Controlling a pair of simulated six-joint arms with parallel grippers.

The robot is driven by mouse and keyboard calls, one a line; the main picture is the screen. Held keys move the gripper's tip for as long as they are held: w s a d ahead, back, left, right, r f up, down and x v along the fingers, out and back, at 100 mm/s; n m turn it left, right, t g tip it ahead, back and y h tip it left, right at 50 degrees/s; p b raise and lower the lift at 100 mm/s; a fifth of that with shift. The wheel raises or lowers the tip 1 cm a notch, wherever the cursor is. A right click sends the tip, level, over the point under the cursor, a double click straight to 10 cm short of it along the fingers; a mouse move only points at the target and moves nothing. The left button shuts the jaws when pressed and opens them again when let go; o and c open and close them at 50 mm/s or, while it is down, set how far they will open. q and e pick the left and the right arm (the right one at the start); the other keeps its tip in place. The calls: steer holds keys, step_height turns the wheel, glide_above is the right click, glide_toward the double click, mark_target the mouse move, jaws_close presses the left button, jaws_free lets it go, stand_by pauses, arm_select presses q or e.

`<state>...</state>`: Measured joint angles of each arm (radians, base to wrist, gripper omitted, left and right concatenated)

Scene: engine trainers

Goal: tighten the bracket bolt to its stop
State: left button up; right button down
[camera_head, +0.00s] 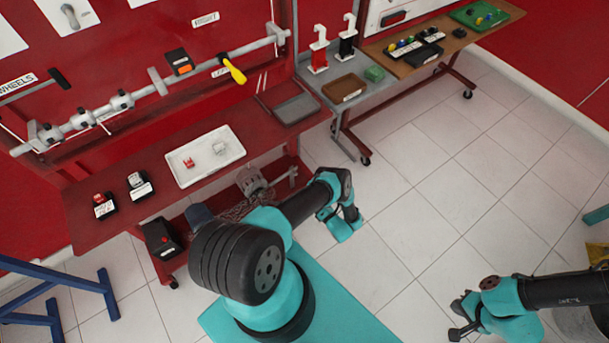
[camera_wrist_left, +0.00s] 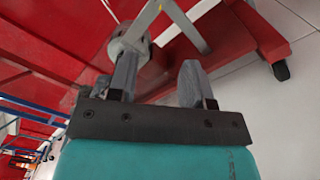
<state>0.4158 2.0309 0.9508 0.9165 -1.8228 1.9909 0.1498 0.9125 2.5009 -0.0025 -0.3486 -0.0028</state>
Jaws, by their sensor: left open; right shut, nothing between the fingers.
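I cannot pick out the bracket bolt with certainty in either view. In the left wrist view, a round grey metal part (camera_wrist_left: 130,45) with a pale bar (camera_wrist_left: 188,22) lies just beyond the left finger. My left gripper (camera_wrist_left: 160,62) is open, its two fingers apart with nothing between them. I cannot tell whether a finger touches the round part. In the head view the left fingers are not clear behind the wrist. A grey metal part (camera_head: 251,181) hangs at the red bench's front edge. My right gripper (camera_head: 457,318) is shut and empty above the floor at lower right.
The red bench (camera_head: 110,218) holds a white tray (camera_head: 180,178) with small red and white parts. A yellow-handled tool (camera_head: 234,72) hangs by the grey rail (camera_head: 137,95). Side tables stand at the back right, and a blue stand (camera_head: 55,290) at left.

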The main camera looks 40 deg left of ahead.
mark_target(296, 175)
arm_select(q)
steer(key=shift+a, duration=0.15)
steer(key=w+a, duration=0.1)
steer(key=a, duration=0.4)
steer(key=w+a, duration=0.1)
steer(key=a, duration=0.5)
steer(key=w+a, duration=0.1)
steer(key=a, duration=0.5)
steer(key=shift+w, duration=0.2)
steer(key=shift+d, duration=0.1)
jaws_close()
